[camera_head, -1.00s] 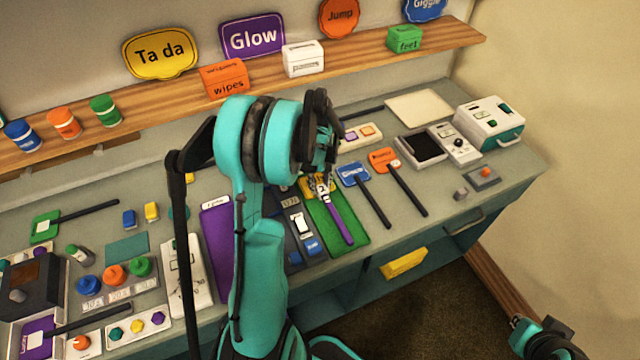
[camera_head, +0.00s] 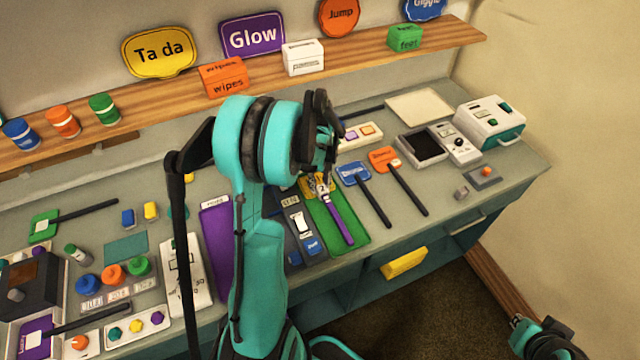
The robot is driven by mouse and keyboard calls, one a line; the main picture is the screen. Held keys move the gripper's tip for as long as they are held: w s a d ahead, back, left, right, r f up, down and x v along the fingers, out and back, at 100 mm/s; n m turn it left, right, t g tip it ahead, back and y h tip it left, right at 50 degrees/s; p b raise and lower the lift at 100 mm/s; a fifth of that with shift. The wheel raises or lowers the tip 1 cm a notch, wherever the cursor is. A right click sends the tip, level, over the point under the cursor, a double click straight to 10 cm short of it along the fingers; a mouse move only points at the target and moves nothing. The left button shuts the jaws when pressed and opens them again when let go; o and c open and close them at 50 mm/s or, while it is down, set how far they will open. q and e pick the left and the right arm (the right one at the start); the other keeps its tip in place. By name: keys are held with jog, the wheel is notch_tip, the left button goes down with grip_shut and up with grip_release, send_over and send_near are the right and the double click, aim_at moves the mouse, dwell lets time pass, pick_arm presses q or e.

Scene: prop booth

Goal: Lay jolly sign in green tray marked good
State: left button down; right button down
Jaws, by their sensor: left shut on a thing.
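A yellow sign (camera_head: 309,185) with a purple handle (camera_head: 342,224) is at the green tray (camera_head: 357,236) in the middle of the desk. Its lettering is mostly hidden, so I cannot read "jolly" on it. My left gripper (camera_head: 324,190) points down over the tray and is shut on this sign near where the handle meets the plate. The handle slants toward the front of the tray. I cannot tell whether the sign touches the tray floor. The tray's "good" marking is not readable. My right gripper (camera_head: 518,328) is at the lower right, away from the desk; its fingers are unclear.
A blue sign (camera_head: 353,174) and an orange sign (camera_head: 385,159) with black handles lie right of the tray. A dark panel with a white switch (camera_head: 300,222) and a purple tray (camera_head: 217,240) lie left of it. My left arm hides part of the desk.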

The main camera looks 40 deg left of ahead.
pick_arm(q)
jog(key=c, duration=1)
grip_release()
jog(key=shift+r+p, duration=2.75)
jog(key=shift+r, duration=1.3)
